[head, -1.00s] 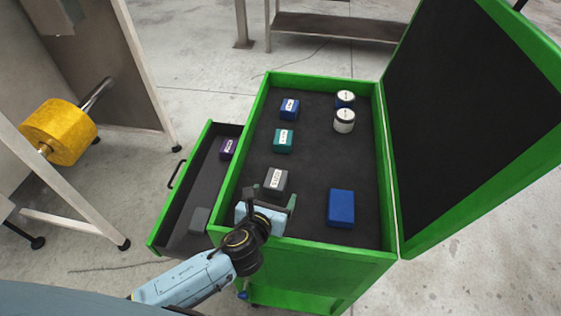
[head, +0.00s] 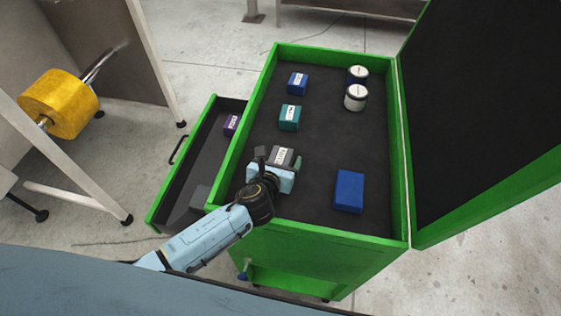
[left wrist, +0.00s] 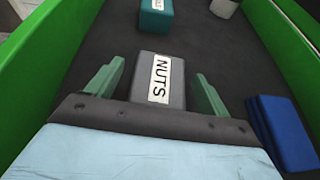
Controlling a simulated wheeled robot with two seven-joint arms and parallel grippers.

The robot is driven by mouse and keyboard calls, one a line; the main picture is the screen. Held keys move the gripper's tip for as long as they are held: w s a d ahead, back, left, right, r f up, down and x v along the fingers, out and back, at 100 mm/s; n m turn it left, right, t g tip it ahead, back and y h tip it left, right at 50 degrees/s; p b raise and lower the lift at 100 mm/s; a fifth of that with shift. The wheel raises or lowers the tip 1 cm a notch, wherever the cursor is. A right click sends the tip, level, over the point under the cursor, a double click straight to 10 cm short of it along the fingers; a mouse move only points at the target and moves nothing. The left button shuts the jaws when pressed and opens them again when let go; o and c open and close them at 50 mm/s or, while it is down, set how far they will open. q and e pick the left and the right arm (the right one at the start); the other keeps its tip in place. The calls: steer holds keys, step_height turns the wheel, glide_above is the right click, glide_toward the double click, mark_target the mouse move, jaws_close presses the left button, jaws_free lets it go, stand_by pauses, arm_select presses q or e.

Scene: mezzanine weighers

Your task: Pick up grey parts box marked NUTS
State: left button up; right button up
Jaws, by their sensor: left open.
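The grey parts box marked NUTS (head: 284,154) lies on the dark floor of the green cabinet's top compartment. In the left wrist view the grey box (left wrist: 176,90) shows its white NUTS label facing up. My left gripper (head: 279,162) is at the box's near end. In the left wrist view, the green fingers of my left gripper (left wrist: 157,88) stand open on either side of the box, with a gap visible on each side. The near end of the box is hidden behind the gripper's body. My right gripper is not in view.
The green cabinet (head: 315,251) has raised walls and an open lid (head: 480,110) at right. A teal box (head: 289,118), blue box (head: 297,83), larger blue box (head: 349,191) and two white jars (head: 356,98) share the compartment. An open drawer (head: 185,200) holds a purple box (head: 231,125).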

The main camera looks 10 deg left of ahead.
arm_select(q)
steer(key=shift+w+f, duration=0.2)
steer(key=shift+w, duration=0.25)
steer(key=c, duration=1.2)
steer(key=shift+c, duration=0.3)
steer(key=shift+r, duration=0.15)
